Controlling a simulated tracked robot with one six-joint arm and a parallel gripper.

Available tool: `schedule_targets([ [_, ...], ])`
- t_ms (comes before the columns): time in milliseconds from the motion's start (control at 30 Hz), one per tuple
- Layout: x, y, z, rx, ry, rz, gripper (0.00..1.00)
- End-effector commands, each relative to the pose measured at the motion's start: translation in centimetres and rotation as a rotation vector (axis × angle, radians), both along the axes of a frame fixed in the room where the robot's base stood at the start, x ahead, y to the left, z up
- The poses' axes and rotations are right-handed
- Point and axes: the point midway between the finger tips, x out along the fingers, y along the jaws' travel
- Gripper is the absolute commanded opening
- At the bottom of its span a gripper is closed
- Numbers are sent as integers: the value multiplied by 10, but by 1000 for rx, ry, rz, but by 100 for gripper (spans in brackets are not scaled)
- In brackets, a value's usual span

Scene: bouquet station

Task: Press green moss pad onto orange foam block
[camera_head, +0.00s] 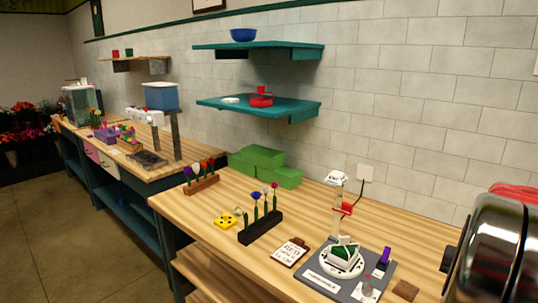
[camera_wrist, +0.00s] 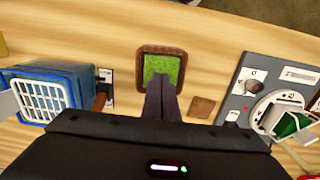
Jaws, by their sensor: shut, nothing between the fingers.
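The green moss pad (camera_wrist: 160,64) is a textured green square inside a brown-rimmed tray (camera_wrist: 185,66) on the wooden bench, in the wrist view. My gripper (camera_wrist: 161,78) is shut and empty. Its dark fingertips overlap the near edge of the pad in the picture; I cannot tell whether they touch it. I cannot pick out an orange foam block in either view. A grey board (camera_wrist: 233,105) to the right carries a white round stand with a green and white piece (camera_wrist: 288,124); the stand also shows in the head view (camera_head: 341,262).
A blue basket with a white grille (camera_wrist: 40,95) stands left of the tray. A small flat brown square (camera_wrist: 202,106) lies between tray and board. The head view shows a black flower rack (camera_head: 261,228) and green blocks (camera_head: 262,160). Bare bench lies behind the tray.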

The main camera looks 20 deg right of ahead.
Motion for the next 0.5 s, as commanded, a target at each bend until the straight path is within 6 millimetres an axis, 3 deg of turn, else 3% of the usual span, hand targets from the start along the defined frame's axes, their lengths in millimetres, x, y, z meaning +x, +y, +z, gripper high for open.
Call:
schedule_targets([
  [500, 0, -1, 21, -4, -2, 0, 0],
])
